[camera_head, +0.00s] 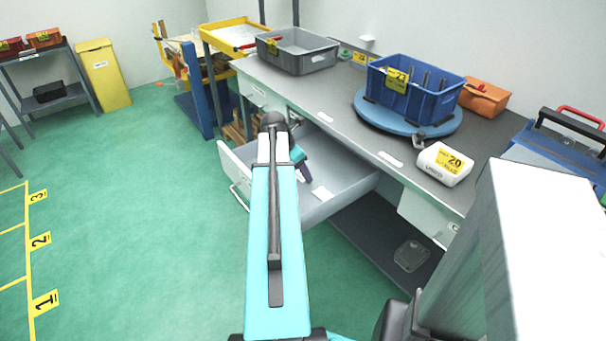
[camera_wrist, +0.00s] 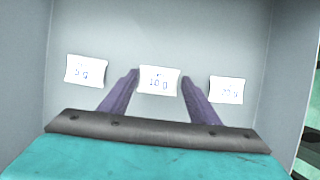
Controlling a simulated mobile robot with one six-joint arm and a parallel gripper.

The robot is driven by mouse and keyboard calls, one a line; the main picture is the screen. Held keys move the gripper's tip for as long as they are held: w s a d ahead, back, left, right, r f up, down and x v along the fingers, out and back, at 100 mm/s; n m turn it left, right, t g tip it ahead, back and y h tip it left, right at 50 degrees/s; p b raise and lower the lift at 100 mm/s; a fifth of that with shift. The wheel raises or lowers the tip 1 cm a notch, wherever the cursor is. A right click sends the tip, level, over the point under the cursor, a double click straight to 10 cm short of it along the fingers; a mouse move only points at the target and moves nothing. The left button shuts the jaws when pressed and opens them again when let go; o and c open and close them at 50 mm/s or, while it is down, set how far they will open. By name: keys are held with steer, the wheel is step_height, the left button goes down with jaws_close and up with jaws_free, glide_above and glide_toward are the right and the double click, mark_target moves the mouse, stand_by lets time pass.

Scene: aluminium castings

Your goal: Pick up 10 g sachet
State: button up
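The 10 g sachet (camera_wrist: 159,80) is a small white packet with blue print, lying on the grey floor of the open drawer (camera_head: 349,184). In the wrist view it lies between the tips of my gripper (camera_wrist: 160,78), whose two purple fingers stand apart on either side of it. I cannot tell how high the fingers are above the drawer floor. A white sachet marked 5 g (camera_wrist: 86,71) lies to the left, and another white sachet with a blurred label (camera_wrist: 227,90) lies to the right. In the head view my arm hides much of the drawer and gripper.
The drawer walls (camera_wrist: 25,60) stand close on both sides. Above the drawer is the workbench (camera_head: 330,115) with a grey tray (camera_head: 318,62), a blue crate (camera_head: 436,104) on a round blue turntable (camera_head: 365,112), and a white container (camera_head: 430,165).

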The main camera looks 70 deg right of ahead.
mark_target(299, 174)
steer(key=c, duration=0.7)
step_height(299, 174, up, 10)
stand_by(0.5)
stand_by(0.4)
steer(key=shift+w, duration=0.1)
